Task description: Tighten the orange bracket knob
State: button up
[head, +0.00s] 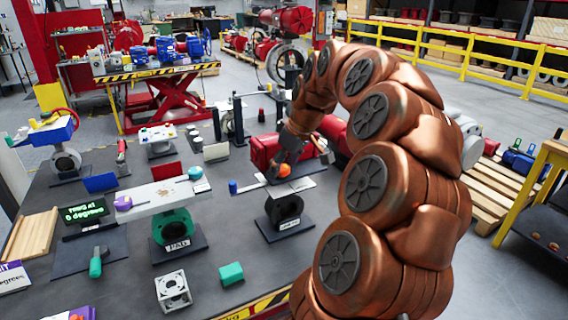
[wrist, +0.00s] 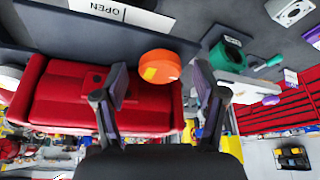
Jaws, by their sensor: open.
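The orange bracket knob (head: 284,170) sits at the bracket plate (head: 300,189) above a black valve body, beside the red actuator (head: 262,150). In the wrist view the knob (wrist: 159,66) is a round orange disc with a yellow patch. My gripper (head: 283,160) is at the knob in the head view, partly hiding it. In the wrist view my gripper (wrist: 162,78) is open, with one finger on each side of the knob. Clear space shows beside the knob toward the right finger; whether either finger touches it, I cannot tell.
A green valve (head: 174,229) with a grey plate and purple knob (head: 123,203) stands to the left. A small blue cylinder (head: 233,187) is left of the bracket plate. A teal block (head: 231,273) and white fixture (head: 173,290) lie in front on the dark table.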

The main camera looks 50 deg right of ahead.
jog(key=c, duration=1.1)
jog(key=shift+c, duration=0.2)
